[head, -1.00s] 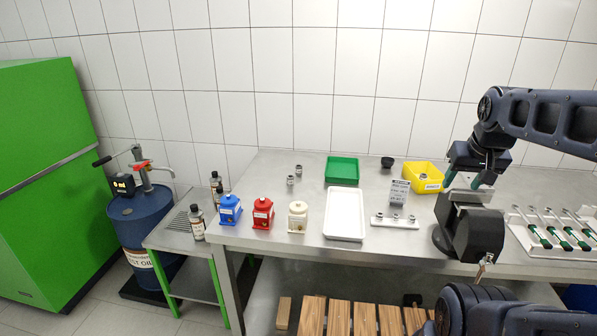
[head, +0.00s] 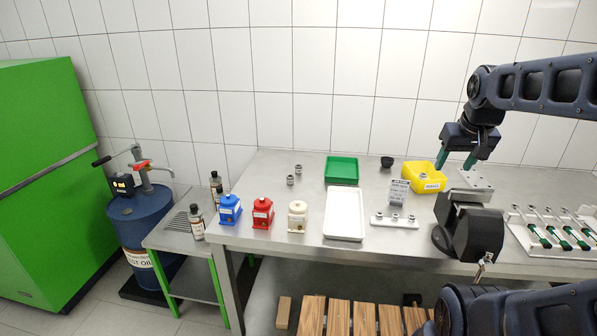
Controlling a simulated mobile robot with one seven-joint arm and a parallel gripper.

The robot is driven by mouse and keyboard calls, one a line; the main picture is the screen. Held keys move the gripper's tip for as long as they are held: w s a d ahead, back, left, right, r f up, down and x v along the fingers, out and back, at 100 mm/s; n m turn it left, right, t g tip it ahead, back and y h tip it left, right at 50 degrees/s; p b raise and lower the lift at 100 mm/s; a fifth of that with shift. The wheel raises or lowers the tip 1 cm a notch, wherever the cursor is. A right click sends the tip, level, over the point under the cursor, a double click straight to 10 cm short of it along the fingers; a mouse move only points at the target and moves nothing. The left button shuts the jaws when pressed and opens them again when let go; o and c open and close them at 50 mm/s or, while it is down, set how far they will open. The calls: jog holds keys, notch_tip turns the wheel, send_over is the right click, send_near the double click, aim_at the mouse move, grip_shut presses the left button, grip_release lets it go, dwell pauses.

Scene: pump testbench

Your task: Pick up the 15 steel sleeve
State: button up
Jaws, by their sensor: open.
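Several small steel cylindrical parts could be the 15 steel sleeve; size marks are too small to read, so I cannot tell which it is. Two steel parts, one (head: 298,170) behind the other (head: 291,180), stand on the bench left of the green tray. Several more sit on a light holder strip (head: 394,223) below a printed sign (head: 398,192). Another small steel part (head: 423,177) shows in the yellow bin (head: 412,172). My gripper (head: 456,161) is open and empty, its teal fingers pointing down above the bench, at the right side of the yellow bin.
A green tray (head: 342,160), a white tray (head: 328,234) and a black cup (head: 387,162) are on the bench. Blue (head: 229,212), red (head: 263,216) and cream (head: 297,220) pumps line the front left. A dark vise-like fixture (head: 470,235) stands at right, beside a rack (head: 560,237).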

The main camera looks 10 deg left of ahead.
jog(key=w+a+r+n+g, duration=0.15)
jog(key=w+a, duration=0.25)
jog(key=w, duration=0.4)
jog(key=w+a+r+n+t, duration=0.1)
jog(key=w+a+r+n, duration=0.2)
jog(key=w, duration=0.6)
jog(key=n+g, duration=0.4)
jog(key=n, duration=0.6)
send_over(299, 165)
notch_tip(299, 165, down, 25)
jog(key=shift+s+f, duration=0.2)
jog(key=shift+f, duration=5)
jog(key=c, duration=1.2)
jog(key=shift+r, duration=0.15)
